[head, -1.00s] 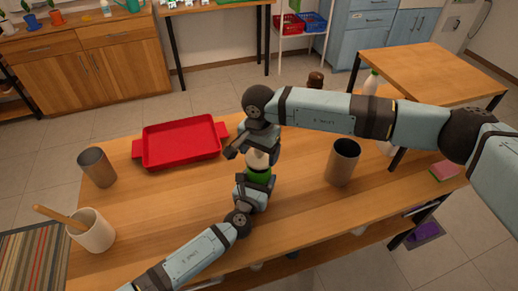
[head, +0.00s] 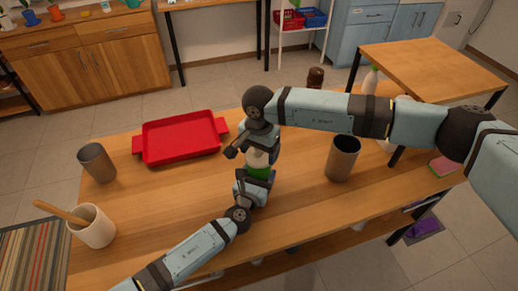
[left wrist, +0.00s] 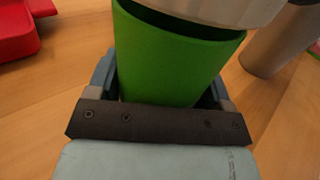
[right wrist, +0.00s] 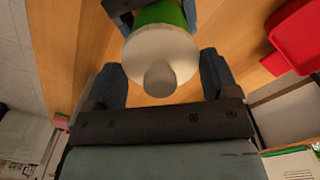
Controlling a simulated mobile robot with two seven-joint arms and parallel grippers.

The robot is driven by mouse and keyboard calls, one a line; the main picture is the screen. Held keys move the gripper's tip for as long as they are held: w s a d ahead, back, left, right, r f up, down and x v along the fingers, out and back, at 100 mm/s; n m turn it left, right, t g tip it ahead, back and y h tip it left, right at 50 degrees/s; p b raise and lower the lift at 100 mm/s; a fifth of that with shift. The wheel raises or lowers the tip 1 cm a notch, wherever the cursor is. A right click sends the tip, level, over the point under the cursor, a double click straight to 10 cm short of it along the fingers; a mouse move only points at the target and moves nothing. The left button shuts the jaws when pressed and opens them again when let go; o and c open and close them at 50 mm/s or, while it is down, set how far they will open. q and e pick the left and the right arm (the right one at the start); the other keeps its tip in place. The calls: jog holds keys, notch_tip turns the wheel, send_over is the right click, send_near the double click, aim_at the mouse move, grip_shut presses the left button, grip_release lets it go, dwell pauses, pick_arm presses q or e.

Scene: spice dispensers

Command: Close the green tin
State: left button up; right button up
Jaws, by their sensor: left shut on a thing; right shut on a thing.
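The green tin (head: 259,173) is held above the table, with its cream lid (head: 257,158) over its top. My left gripper (head: 255,188) is shut around the tin's green body (left wrist: 175,60) from the near side. The lid (left wrist: 225,8) sits at the tin's mouth in the left wrist view, with a dark gap along the rim. My right gripper (right wrist: 160,85) is shut on the round lid (right wrist: 155,45), its fingers at either side of the knob (right wrist: 160,78). Whether the lid touches the rim is hard to tell.
A red tray (head: 180,137) lies behind and left. A metal cup (head: 97,162) and a cream pot with a wooden utensil (head: 92,228) stand at the left. Another metal cup (head: 342,160) stands to the right. The table's middle (head: 180,190) is clear.

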jog(key=shift+f, duration=0.35)
jog(key=o, duration=0.8)
notch_tip(320, 180, up, 12)
pick_arm(q)
jog(key=o, duration=1.3)
jog(key=shift+s, duration=0.1)
jog(key=v, duration=1.3)
jog(key=shift+s+a+r, duration=0.1)
jog(key=shift+s+a, duration=0.05)
jog(key=shift+s, duration=0.15)
pick_arm(e)
jog(key=shift+f, duration=0.15)
